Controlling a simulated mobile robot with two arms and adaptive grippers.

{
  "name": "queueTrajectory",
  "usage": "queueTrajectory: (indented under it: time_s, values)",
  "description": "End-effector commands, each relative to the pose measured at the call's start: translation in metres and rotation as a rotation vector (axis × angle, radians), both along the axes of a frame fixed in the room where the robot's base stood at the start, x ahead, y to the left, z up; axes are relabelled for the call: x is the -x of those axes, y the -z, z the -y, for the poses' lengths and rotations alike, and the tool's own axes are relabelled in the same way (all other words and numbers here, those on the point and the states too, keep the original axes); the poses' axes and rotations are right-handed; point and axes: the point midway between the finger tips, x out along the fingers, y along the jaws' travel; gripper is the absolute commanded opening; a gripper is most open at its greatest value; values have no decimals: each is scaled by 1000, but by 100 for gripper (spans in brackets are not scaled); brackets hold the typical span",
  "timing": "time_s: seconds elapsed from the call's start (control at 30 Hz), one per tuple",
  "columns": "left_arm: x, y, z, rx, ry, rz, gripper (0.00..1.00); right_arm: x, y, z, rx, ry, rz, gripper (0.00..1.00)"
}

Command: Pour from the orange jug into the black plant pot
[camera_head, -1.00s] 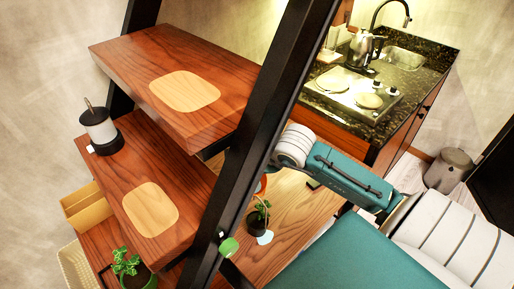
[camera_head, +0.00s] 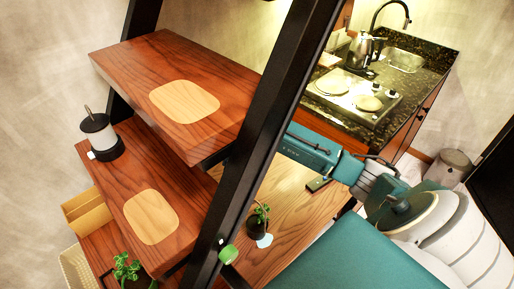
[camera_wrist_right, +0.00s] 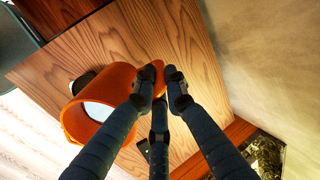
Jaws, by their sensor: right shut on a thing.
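The orange jug (camera_wrist_right: 92,112) is in the right wrist view, tilted in the picture, with a pale area visible in its opening. My right gripper (camera_wrist_right: 160,82) is shut on the jug's right side, apparently at its handle. The black plant pot (camera_head: 256,229) with a small green plant stands on the wooden table, just right of the post. A dark thing (camera_wrist_right: 84,80) shows behind the jug in the wrist view; I cannot tell whether it is the pot. My left gripper is not in view.
The slanted black post (camera_head: 262,130) crosses in front of the table (camera_head: 300,205). A pale blue patch (camera_head: 265,240) lies beside the pot. A small dark object (camera_head: 319,184) lies farther back. Wooden stair treads (camera_head: 180,60) rise at left; a counter (camera_head: 425,85) stands behind.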

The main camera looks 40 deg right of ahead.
Motion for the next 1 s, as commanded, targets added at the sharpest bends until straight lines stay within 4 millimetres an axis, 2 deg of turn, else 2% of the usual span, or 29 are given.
queueTrajectory:
  time_s: [0.1, 0.27, 0.5, 0.8, 1.0]
  values:
    - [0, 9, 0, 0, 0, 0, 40, -9, 13, -1, 4, 2, -53, 0]
    - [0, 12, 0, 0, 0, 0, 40, -18, 20, -2, 10, 3, -138, 0]
    - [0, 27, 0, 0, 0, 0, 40, -28, 36, -3, 19, 4, -254, 0]
    - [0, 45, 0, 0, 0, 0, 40, -35, 48, -4, 27, 3, -362, 0]
    - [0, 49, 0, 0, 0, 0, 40, -37, 49, -4, 30, 2, -392, 0]
